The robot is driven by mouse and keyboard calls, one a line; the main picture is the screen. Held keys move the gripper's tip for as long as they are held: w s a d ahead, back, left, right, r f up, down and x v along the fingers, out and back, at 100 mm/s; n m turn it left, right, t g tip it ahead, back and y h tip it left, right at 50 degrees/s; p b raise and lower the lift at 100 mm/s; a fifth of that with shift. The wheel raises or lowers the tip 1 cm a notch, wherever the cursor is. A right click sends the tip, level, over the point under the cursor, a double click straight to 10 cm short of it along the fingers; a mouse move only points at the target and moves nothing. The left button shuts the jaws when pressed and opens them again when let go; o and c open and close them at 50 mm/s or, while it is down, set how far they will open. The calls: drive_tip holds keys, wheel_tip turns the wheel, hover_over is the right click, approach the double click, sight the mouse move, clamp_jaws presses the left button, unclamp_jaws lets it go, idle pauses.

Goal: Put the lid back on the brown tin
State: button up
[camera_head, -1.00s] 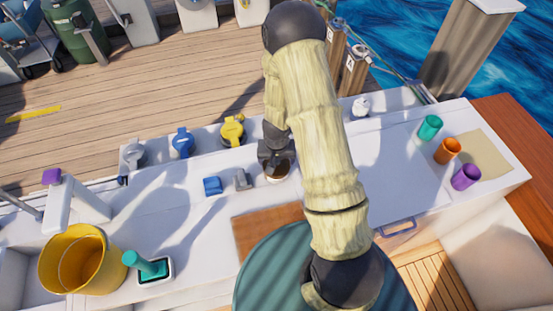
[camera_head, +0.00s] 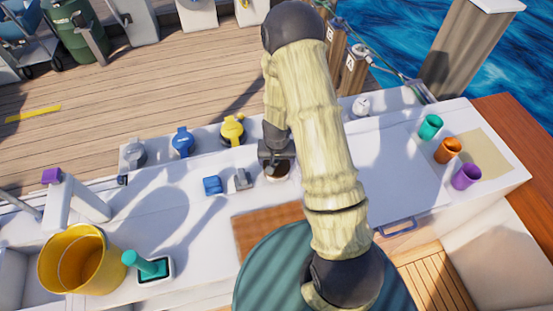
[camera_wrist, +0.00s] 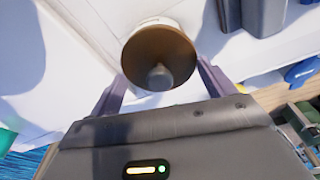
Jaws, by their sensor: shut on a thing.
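A round brown lid (camera_wrist: 150,48) with a grey knob in its middle fills the upper middle of the wrist view. My gripper (camera_wrist: 161,72) has one finger on each side of the lid and is shut on it. A pale rounded edge shows just beyond the lid; I cannot tell if it belongs to the tin. In the head view my gripper (camera_head: 277,153) points down at a small round brown-and-pale thing (camera_head: 277,173) on the white counter. Lid and tin cannot be told apart there, nor whether they touch. My arm partly covers this area.
A blue block (camera_head: 212,186) and a grey block (camera_head: 242,180) stand just left of my gripper. Yellow (camera_head: 232,130) and blue (camera_head: 182,142) fittings line the back edge. Green, orange and purple cups (camera_head: 465,177) stand at the right. A yellow bucket (camera_head: 80,260) is at front left.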

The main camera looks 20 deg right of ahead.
drive_tip(key=o, duration=0.9)
drive_tip(key=shift+c, duration=0.2)
drive_tip(key=shift+r, duration=0.15)
drive_tip(key=shift+r+p, duration=3.2)
drive_tip(key=shift+r, duration=0.2)
clamp_jaws()
drive_tip(key=shift+f+b, duration=1.9)
drive_tip(key=shift+f, duration=0.3)
